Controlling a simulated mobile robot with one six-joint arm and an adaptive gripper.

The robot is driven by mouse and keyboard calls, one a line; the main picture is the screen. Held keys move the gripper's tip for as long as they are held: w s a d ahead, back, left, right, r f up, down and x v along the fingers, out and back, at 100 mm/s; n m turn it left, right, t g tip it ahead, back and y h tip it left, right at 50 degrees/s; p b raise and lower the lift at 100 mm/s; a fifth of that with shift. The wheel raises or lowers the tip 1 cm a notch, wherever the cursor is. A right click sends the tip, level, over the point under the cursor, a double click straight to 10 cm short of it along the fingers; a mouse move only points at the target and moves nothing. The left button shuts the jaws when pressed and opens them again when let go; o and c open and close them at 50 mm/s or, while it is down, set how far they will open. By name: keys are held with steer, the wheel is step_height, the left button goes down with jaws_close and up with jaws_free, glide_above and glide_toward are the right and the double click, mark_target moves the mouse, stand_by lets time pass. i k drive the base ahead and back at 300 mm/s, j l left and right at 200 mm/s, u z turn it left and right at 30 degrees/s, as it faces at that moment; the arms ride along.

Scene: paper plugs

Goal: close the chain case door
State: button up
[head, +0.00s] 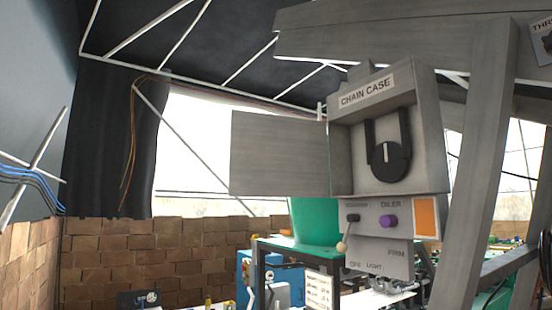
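The chain case (425,130) is a grey box at right of centre in the head view, with a "CHAIN CASE" label on its upper front. Inside its recess is a round black knob (388,162) with a white mark, under a dark U-shaped piece. The chain case door (279,153) is a flat grey panel. It stands open, swung out to the left from the box's left edge. My gripper is not in view, and nothing is seen touching the door.
Below the case, a grey panel carries a small lever (348,230), a purple knob (388,221) and an orange patch (425,217). A thick grey post (482,150) leans at right. A green bin (314,222) and dark-framed table stand below the door. A brick wall (150,257) is behind.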

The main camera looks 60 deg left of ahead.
mark_target(271, 156)
steer(key=i+j, duration=0.1)
steer(key=j, duration=4.15)
steer(key=i, duration=0.05)
